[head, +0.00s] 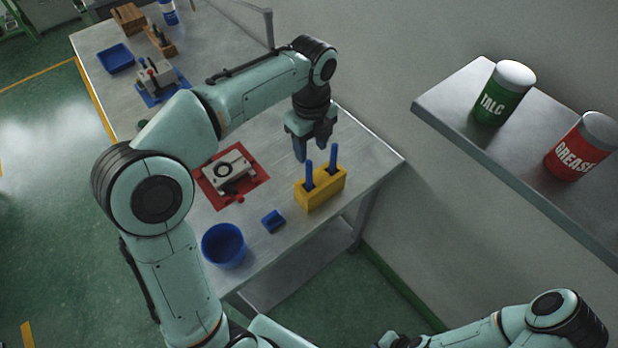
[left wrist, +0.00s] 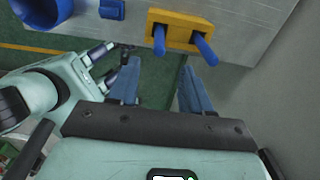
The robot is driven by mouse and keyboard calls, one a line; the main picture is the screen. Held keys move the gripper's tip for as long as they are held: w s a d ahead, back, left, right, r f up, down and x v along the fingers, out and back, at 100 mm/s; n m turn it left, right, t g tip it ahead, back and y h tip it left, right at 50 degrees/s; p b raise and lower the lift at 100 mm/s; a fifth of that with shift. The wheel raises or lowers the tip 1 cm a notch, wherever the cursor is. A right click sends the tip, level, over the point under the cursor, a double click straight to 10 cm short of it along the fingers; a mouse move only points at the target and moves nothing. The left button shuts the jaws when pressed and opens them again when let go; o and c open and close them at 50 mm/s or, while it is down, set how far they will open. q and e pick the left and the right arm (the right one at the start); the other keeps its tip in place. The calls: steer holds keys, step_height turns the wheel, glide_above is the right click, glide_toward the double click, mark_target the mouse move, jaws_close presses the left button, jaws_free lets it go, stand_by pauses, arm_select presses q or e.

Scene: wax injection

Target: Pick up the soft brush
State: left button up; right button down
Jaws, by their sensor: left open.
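Two blue-handled tools stand upright in a yellow holder (head: 321,194) near the table's right edge. They are a left handle (head: 309,174) and a right handle (head: 333,162). I cannot tell which is the soft brush, as their lower ends are hidden in the holder. My left gripper (head: 313,147) is open and empty, above and just behind the handles, apart from them. In the left wrist view the holder (left wrist: 180,18) is at the top, with both handles beyond the open fingers (left wrist: 158,82). My right arm is at the lower right; its gripper's state is unclear.
On the table (head: 283,258) are a blue cup (head: 224,247), a small blue block (head: 273,221) and a grey mold (head: 230,174) on a red mat (head: 258,188). A wall shelf (head: 451,103) at right holds a green talc can (head: 497,104) and a red grease can (head: 573,158).

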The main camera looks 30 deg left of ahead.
mark_target(310, 162)
arm_select(q)
steer(key=f, duration=0.4)
steer(key=shift+s+a+f+b, duration=0.1)
steer(key=shift+s+f+b, duration=0.1)
steer(key=shift+f+b, duration=0.15)
steer(key=shift+w+f, duration=0.15)
steer(key=shift+f, duration=0.3)
steer(key=f, duration=0.4)
steer(key=shift+a+f, duration=0.2)
steer(key=shift+f, duration=0.2)
jaws_close()
arm_select(e)
steer(key=shift+s+f, duration=0.8)
steer(key=shift+f, duration=0.25)
